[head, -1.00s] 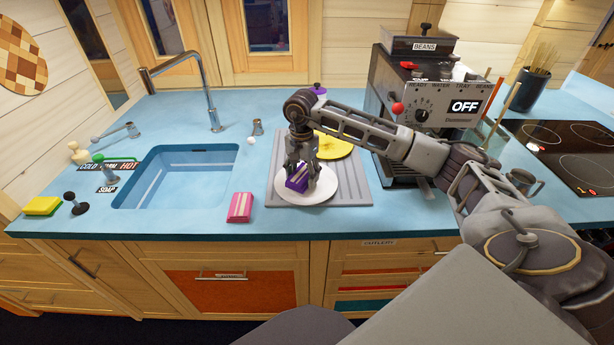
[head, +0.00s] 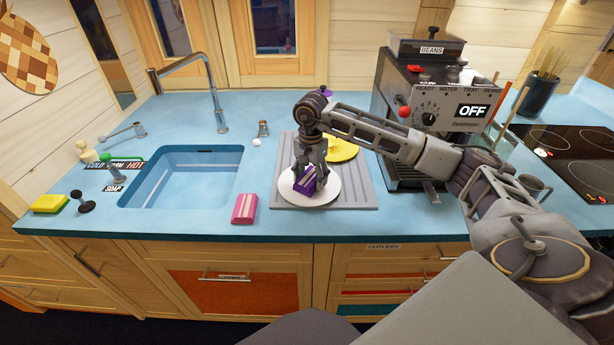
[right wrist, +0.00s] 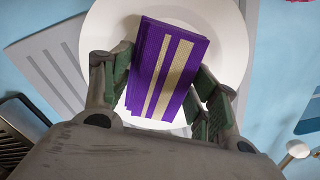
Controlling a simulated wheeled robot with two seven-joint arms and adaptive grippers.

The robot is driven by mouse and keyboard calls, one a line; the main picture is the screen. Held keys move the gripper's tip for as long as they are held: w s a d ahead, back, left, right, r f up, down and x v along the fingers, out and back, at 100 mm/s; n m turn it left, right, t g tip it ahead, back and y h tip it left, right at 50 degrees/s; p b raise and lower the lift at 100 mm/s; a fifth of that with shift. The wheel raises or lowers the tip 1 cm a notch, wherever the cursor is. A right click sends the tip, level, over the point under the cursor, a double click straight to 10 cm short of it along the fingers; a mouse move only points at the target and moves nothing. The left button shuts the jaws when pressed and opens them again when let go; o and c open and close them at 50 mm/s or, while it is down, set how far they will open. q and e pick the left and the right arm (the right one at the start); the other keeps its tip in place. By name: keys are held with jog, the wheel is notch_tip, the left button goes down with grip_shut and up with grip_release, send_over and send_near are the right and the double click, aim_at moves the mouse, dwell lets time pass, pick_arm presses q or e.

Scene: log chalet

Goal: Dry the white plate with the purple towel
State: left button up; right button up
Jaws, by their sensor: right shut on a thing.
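The white plate (head: 325,190) lies flat on the grey draining board right of the sink. The purple towel (head: 305,184), folded with pale stripes, is on or just over the plate, left of its middle in the head view. My right gripper (head: 311,176) reaches down over the plate and is shut on the purple towel. In the right wrist view the towel (right wrist: 167,72) sits between the two fingers, with the plate (right wrist: 222,30) behind it. I cannot tell whether the towel presses on the plate. My left gripper is not in view.
The front counter strip is mostly clear.

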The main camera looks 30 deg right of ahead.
jog(key=shift+s, duration=0.15)
jog(key=shift+r, duration=0.1)
jog(key=shift+r+p, duration=0.3)
jog(key=shift+r, duration=0.15)
jog(key=shift+r+p, duration=0.55)
jog(key=shift+r, duration=0.5)
jog(key=shift+r+p, duration=0.5)
jog(key=shift+r, duration=0.5)
jog(key=shift+r+p, duration=0.5)
jog(key=shift+r, duration=0.5)
